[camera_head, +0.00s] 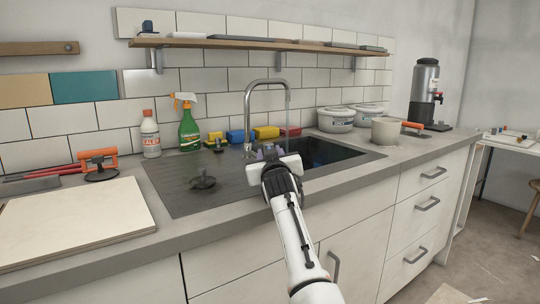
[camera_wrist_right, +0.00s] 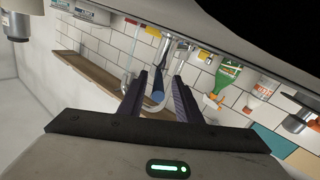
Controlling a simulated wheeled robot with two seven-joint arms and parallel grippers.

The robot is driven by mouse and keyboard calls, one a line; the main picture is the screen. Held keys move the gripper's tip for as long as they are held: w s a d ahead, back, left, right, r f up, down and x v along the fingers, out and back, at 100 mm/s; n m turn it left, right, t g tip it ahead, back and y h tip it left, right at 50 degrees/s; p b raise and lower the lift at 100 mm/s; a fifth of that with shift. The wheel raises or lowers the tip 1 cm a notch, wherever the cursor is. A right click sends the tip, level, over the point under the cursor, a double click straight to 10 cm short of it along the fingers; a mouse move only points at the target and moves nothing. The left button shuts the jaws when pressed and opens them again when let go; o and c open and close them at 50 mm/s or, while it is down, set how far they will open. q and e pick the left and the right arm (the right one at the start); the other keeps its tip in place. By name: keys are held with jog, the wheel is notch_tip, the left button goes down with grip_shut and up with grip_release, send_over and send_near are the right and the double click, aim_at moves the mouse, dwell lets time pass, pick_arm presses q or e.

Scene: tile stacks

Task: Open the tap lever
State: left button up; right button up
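The chrome tap (camera_head: 248,122) stands at the back of the dark sink, its curved spout arching to the right. My right gripper (camera_head: 268,151) is in front of the tap base, over the sink's edge; its fingers point toward the tap. The right wrist view is upside down and shows the two fingers of my right gripper (camera_wrist_right: 160,76) apart. A dark blue bar with a rounded end, apparently the tap lever (camera_wrist_right: 158,96), shows between them in that picture; I cannot tell whether they touch it. In the head view my gripper hides the lever. My left gripper is not in view.
A green spray bottle (camera_head: 189,127) and a white bottle (camera_head: 150,136) stand left of the tap. Sponges (camera_head: 266,132) lie behind the sink. A black stopper (camera_head: 203,180) sits on the drainer. A wooden shelf (camera_head: 230,44) hangs above. A pale board (camera_head: 75,222) lies at left.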

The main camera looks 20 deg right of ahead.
jog(key=shift+d+r, duration=0.1)
notch_tip(320, 180, up, 10)
jog(key=shift+f+p, duration=0.1)
jog(key=shift+p, duration=0.75)
jog(key=shift+c, duration=0.3)
